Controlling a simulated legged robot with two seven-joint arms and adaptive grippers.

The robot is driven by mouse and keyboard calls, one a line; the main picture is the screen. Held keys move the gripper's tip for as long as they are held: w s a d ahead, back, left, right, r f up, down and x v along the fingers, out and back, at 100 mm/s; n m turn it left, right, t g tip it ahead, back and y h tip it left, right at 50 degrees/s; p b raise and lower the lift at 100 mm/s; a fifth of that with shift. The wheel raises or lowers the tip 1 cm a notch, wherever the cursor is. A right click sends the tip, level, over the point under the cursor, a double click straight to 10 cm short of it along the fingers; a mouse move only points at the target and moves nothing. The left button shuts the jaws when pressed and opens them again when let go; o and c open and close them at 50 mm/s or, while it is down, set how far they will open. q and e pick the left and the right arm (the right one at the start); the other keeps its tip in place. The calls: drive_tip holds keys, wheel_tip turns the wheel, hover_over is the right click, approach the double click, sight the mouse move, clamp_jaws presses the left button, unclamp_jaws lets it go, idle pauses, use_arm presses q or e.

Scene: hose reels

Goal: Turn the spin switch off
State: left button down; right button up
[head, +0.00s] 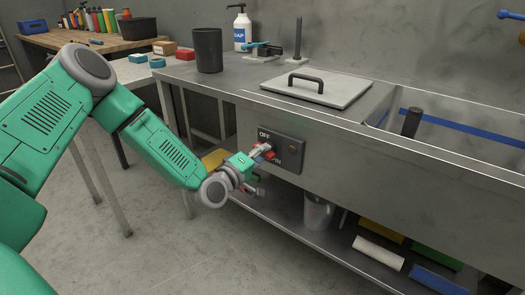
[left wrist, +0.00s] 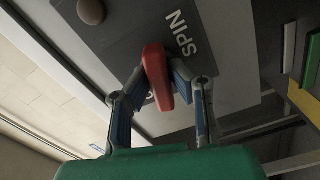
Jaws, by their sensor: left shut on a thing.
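The spin switch is a red lever (left wrist: 157,78) on a dark control panel (head: 290,150) on the front of the steel sink unit. The panel has the word OFF at its upper left, part of the word SPIN lower down, and a round brown button. In the left wrist view the lever lies beside the word SPIN. My left gripper (head: 262,154) is at the panel's left side, its two fingers (left wrist: 160,82) shut around the lever from both sides. The gripper partly hides the lever in the head view. My right gripper is not in view.
The steel counter holds a dark cup (head: 208,50), a soap bottle (head: 242,30) and a lid with a handle (head: 318,88). The sink basin is at the right. A lower shelf (head: 330,240) holds a metal container and rolled cloths. A wooden bench (head: 105,43) stands at back left.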

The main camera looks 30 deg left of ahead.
use_arm(q)
drive_tip(key=m, duration=0.2)
drive_tip(key=m+p, duration=0.1)
drive_tip(key=m, duration=0.1)
drive_tip(key=shift+s+d+f+p, duration=0.1)
drive_tip(key=shift+d+f+p, duration=0.1)
drive_tip(key=shift+p, duration=0.1)
drive_tip(key=m+p, duration=0.1)
drive_tip(key=m, duration=0.2)
drive_tip(key=shift+m, duration=0.3)
drive_tip(key=m+p, duration=0.2)
drive_tip(key=m, duration=0.1)
drive_tip(key=shift+a+m, duration=0.1)
drive_tip(key=shift+m, duration=0.2)
drive_tip(key=shift+f+m+p, duration=0.1)
drive_tip(key=shift+m+p, duration=0.5)
drive_tip(key=shift+m, duration=1.1)
drive_tip(key=c, duration=1.5)
unclamp_jaws()
drive_tip(key=shift+a, duration=0.1)
